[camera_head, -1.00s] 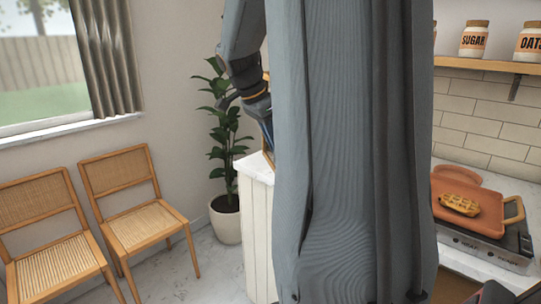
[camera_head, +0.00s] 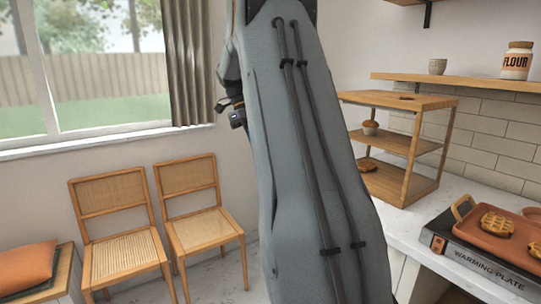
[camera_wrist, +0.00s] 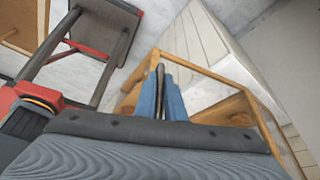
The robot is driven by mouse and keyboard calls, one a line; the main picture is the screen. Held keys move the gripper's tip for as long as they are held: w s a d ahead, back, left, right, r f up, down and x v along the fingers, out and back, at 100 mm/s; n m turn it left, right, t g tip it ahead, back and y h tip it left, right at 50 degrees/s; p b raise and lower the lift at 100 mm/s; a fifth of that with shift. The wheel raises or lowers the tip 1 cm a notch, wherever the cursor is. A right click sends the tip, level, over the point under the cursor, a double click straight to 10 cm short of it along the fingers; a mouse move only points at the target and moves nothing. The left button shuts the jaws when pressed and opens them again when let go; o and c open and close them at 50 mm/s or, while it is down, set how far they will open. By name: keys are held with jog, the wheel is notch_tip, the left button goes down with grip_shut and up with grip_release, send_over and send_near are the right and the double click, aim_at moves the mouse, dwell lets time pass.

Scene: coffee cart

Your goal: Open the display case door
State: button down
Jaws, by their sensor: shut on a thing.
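The wooden display case (camera_head: 443,150) stands on the counter right of my arm in the head view, with a muffin (camera_head: 370,128) on its middle shelf and a pastry on its bottom. Its front looks open on the side I see. In the wrist view, the wooden-framed door (camera_wrist: 207,71) spreads beyond and around my fingertips. My gripper (camera_wrist: 166,92) has its blue fingers closed on the slim dark door handle (camera_wrist: 160,75). In the head view my arm hides the fingertips and the door.
The white counter (camera_head: 455,190) holds a warming plate (camera_head: 470,262) with a pan of waffles at right. Two cane chairs (camera_head: 110,228) and (camera_head: 200,210) stand by the window at left. White counter panelling (camera_wrist: 200,45) shows in the wrist view.

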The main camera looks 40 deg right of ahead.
jog(key=shift+w, duration=0.9)
jog(key=shift+d, duration=0.1)
jog(key=c, duration=1.8)
grip_release()
jog(key=shift+s, duration=0.1)
jog(key=shift+c, duration=0.2)
jog(key=shift+r, duration=0.1)
jog(key=d+v, duration=0.1)
jog(key=v, duration=0.6)
jog(key=shift+a+r+b, duration=0.35)
jog(key=shift+a, duration=0.1)
